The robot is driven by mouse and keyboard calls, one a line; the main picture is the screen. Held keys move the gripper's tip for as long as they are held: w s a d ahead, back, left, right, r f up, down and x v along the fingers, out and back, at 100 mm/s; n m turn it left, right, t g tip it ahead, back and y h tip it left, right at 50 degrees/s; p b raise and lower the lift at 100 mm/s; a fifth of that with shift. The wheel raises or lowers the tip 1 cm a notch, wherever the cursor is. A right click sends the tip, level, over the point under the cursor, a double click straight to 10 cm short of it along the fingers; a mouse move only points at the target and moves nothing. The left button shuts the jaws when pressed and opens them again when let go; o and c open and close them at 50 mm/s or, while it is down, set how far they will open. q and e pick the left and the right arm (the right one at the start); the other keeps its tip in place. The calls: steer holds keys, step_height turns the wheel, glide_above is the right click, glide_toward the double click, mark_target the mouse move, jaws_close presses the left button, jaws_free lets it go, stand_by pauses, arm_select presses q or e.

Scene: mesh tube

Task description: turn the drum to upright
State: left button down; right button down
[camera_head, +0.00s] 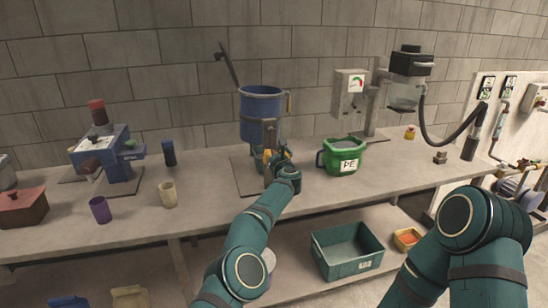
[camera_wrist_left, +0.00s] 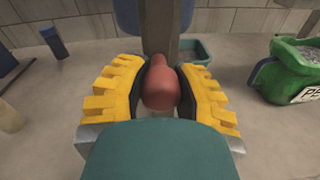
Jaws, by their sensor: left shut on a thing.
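The blue drum (camera_head: 261,108) stands above the back of the bench with its open rim facing up, and it looks close to upright in the head view. A grey-brown post (camera_head: 269,135) is in front of it. My left gripper (camera_head: 277,158) is below the drum at the post. In the left wrist view its yellow fingers (camera_wrist_left: 160,88) are shut around a red knob (camera_wrist_left: 162,90) in front of the post. Only the drum's blue underside (camera_wrist_left: 127,14) shows there. My right gripper is out of view.
A green PE tub (camera_head: 343,156) stands just right of my left gripper. A blue machine (camera_head: 118,150), a purple cup (camera_head: 100,210) and a beige cup (camera_head: 168,194) are to the left. A teal crate (camera_head: 347,250) sits on the lower shelf.

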arm_select(q)
steer(key=shift+d+f, duration=0.35)
steer(key=shift+d, duration=0.05)
steer(key=c, duration=0.6)
jaws_free()
steer(key=shift+r, duration=0.1)
steer(key=shift+c, duration=0.2)
steer(key=shift+r, duration=0.1)
steer(key=shift+a+r, duration=0.1)
steer(key=shift+a, duration=0.1)
